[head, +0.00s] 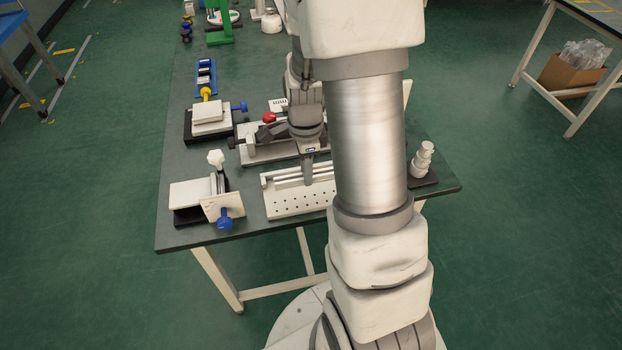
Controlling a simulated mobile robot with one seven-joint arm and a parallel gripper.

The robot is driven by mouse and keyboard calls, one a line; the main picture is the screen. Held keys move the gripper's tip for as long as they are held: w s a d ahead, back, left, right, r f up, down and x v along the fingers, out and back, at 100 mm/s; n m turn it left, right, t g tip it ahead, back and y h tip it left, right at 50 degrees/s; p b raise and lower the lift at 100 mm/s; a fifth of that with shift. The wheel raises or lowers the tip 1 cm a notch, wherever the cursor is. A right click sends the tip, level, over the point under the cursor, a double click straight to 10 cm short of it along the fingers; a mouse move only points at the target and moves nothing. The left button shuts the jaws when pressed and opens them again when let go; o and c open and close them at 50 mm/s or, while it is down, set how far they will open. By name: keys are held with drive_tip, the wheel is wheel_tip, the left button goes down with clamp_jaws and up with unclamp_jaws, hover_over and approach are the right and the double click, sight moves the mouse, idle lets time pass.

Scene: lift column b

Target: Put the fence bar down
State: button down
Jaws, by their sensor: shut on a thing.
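My gripper (308,180) points down over the near part of the green table, in front of the white perforated plate's back edge. It is shut on the fence bar (287,177), a long pale bar lying roughly left to right. The bar is level at or just above the back of the perforated plate (292,208); I cannot tell whether it touches. My arm hides the right end of the bar and of the plate.
A white fixture with a blue knob (224,216) stands left of the plate. Behind it is a white block on a black base (208,113). A red-knobbed device (268,117) stands behind my gripper. A white stepped cylinder (422,160) stands at the right. The table's (175,238) front left corner is bare.

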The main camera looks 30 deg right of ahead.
sight(312, 187)
drive_tip(key=w+p, duration=0.2)
drive_tip(key=w+d+p, duration=0.1)
drive_tip(key=w+p, duration=0.1)
drive_tip(key=shift+w+d, duration=0.2)
drive_tip(key=shift+w, duration=0.15)
drive_tip(key=shift+w+d+f+p, duration=0.1)
drive_tip(key=shift+w+f+p, duration=0.3)
drive_tip(key=shift+w, duration=0.1)
drive_tip(key=shift+f+b, duration=1.4)
drive_tip(key=shift+f, duration=0.6)
drive_tip(key=shift+f, duration=0.15)
